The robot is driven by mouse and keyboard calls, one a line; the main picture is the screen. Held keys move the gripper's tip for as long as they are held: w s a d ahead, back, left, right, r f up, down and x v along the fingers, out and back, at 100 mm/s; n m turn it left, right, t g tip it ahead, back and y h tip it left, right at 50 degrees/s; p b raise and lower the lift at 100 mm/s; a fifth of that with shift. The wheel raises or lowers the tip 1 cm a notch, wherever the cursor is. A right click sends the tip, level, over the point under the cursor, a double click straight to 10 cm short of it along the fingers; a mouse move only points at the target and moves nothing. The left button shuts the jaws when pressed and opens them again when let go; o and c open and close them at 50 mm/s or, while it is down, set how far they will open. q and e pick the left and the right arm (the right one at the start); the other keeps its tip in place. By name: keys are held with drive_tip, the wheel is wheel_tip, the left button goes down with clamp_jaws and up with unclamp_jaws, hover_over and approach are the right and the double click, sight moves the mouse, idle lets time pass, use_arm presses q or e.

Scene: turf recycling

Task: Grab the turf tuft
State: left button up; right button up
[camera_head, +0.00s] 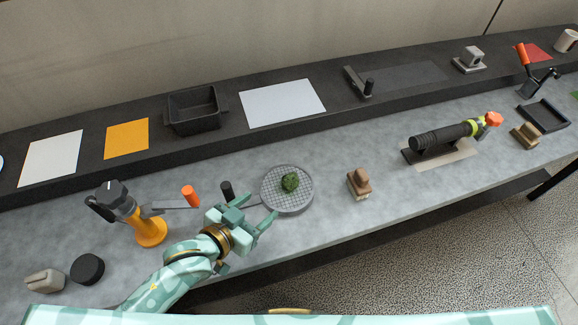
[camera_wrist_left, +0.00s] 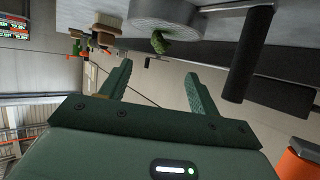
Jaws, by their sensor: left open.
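The green turf tuft (camera_head: 290,182) sits on a round grey mesh sieve (camera_head: 290,208) on the grey worktop. It also shows in the left wrist view (camera_wrist_left: 160,42), beside the sieve's round side (camera_wrist_left: 170,12). My left gripper (camera_head: 254,208) is open and empty, just left of the sieve in the head view. In the left wrist view its two fingers (camera_wrist_left: 156,88) are spread apart, with the tuft beyond their tips. My right gripper is not in view.
A dark upright handle (camera_head: 227,190) stands close behind my left gripper. An orange-based tool (camera_head: 150,228) is to the left. A wooden-handled brush (camera_head: 359,184) is right of the sieve. A black tray (camera_head: 194,108) and sheets lie on the raised back shelf.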

sight(286, 185)
use_arm(q)
drive_tip(key=b+x, duration=0.2)
drive_tip(key=x, duration=0.8)
drive_tip(key=shift+w+d, duration=0.15)
drive_tip(key=shift+w, duration=0.05)
drive_tip(key=shift+w+d+b, duration=0.35)
drive_tip(key=shift+w+b, duration=0.05)
drive_tip(key=b+x, duration=0.1)
drive_tip(key=x, duration=0.3)
drive_tip(key=shift+w+d, duration=0.15)
drive_tip(key=shift+w, duration=0.25)
drive_tip(key=shift+s, duration=0.1)
drive_tip(key=shift+c, duration=1)
drive_tip(key=c, duration=0.9)
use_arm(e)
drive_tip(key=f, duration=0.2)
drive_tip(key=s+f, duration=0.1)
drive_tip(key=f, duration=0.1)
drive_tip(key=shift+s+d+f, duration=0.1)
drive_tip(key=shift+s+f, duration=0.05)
